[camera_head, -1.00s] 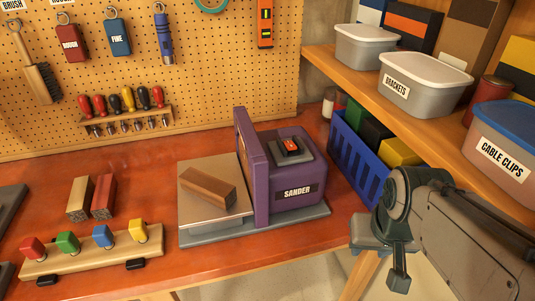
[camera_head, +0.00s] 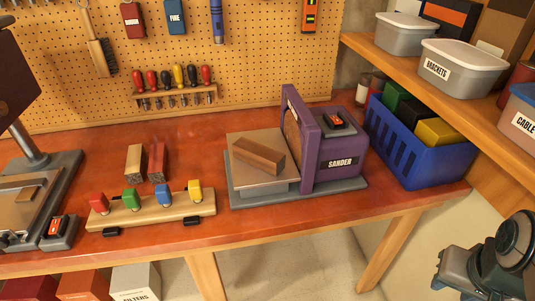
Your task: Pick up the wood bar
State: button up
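A brown wood bar (camera_head: 258,155) lies slantwise on the flat table of the purple sander (camera_head: 335,170), left of its upright disc housing. Two more wood bars, one light (camera_head: 136,162) and one reddish (camera_head: 157,163), lie side by side on the bench behind the block with coloured knobs. The end of my arm, with what looks like my gripper (camera_head: 456,268), shows at the lower right, cut by the frame edge. It is in front of the bench, well away from the bars. Its fingers are not clear enough to show whether they are open.
A wooden block with several coloured knobs (camera_head: 150,210) stands near the bench's front edge. A grey machine (camera_head: 50,170) stands at the left. A blue crate (camera_head: 420,150) sits right of the sander, below a shelf (camera_head: 405,60) with tubs. Bare bench lies between block and sander.

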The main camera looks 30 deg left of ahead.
aim_at(271, 162)
jog(key=z, duration=0.05)
jog(key=k, duration=0.15)
jog(key=u, duration=0.95)
